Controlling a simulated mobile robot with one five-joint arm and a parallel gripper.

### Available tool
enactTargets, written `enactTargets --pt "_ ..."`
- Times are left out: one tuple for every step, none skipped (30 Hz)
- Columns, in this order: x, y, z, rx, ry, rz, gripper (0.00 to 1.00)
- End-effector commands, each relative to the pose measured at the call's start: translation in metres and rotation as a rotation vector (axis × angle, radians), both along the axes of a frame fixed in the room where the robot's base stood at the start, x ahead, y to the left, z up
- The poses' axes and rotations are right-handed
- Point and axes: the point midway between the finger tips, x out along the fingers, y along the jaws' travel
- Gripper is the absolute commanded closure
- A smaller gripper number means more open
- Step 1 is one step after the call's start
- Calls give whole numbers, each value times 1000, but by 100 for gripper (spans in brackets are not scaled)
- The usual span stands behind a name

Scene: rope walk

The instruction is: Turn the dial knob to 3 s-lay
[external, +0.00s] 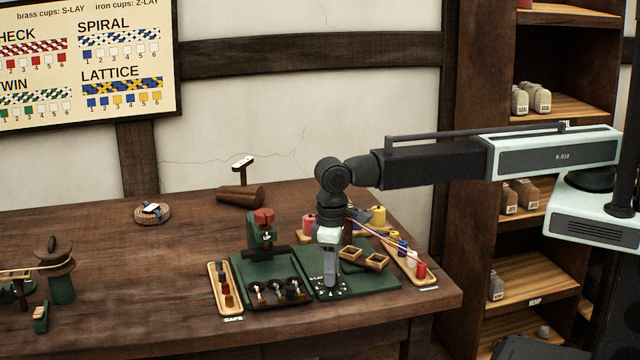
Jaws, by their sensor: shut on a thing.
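The dial (343,290) is a dark face with small white marks on the right part of the green machine base (381,278). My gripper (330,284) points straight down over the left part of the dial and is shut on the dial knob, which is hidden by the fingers. The marks are too small to read, so I cannot tell which setting the knob points to.
A wooden tray (226,290) lies at left. The table's left middle is mostly clear.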

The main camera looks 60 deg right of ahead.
Motion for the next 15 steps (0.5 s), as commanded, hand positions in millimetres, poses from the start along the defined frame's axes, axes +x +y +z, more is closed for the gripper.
enactTargets --pt "0 0 0 0 0 43 100" --pt "0 0 0 0 0 72 100" --pt "0 0 0 0 0 110 100" --pt "0 0 0 0 0 139 100" --pt "0 0 0 0 0 167 100" --pt "0 0 0 0 0 205 100" --pt "0 0 0 0 0 234 100" --pt "0 0 0 0 0 262 100" --pt "0 0 0 0 0 300 100" --pt "0 0 0 0 0 329 100" --pt "0 0 0 0 0 357 100" --pt "0 0 0 0 0 395 100" --pt "0 0 0 0 0 423 100" --pt "0 0 0 0 0 452 100" --pt "0 0 0 0 0 490 100"
